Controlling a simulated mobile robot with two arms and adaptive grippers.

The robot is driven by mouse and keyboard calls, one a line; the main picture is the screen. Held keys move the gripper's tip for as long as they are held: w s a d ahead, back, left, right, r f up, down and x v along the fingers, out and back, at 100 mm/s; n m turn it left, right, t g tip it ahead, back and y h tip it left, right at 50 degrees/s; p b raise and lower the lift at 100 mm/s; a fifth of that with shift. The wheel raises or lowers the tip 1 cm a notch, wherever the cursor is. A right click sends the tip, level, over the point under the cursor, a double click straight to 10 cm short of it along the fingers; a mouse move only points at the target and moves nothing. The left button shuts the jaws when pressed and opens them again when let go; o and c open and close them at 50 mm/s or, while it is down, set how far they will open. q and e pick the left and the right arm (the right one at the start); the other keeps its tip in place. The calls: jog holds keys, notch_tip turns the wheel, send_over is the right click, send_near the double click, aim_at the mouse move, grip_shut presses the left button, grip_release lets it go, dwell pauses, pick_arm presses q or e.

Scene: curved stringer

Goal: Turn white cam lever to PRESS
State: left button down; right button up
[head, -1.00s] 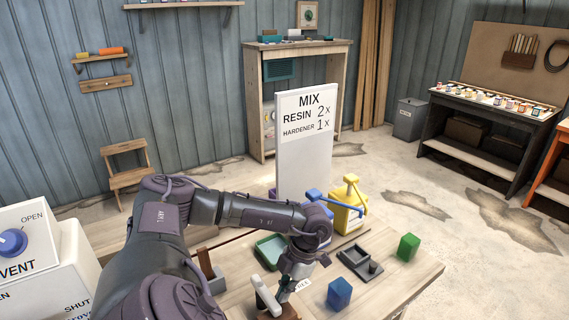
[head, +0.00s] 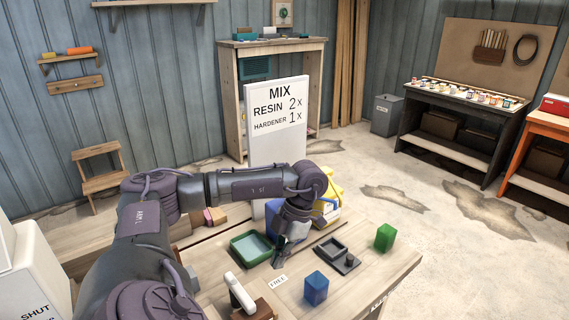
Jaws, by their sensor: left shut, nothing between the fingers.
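The white cam lever (head: 240,292) stands tilted on a brown wooden block (head: 263,310) at the front of the workbench. A small label reading FREE (head: 278,282) lies just right of it. A second label (head: 378,303) on the bench's front right edge is cut short and too small to read. My left gripper (head: 277,264) is shut and empty, pointing down beyond the lever and apart from it, beside the green tray. My right gripper is not in view.
A yellow container (head: 328,197) and a MIX sign (head: 279,118) stand behind my arm.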

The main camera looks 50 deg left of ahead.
pick_arm(q)
jog(key=v, duration=0.3)
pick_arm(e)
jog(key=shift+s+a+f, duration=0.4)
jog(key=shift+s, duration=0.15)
pick_arm(q)
jog(key=shift+w+f, duration=0.1)
jog(key=shift+w, duration=0.05)
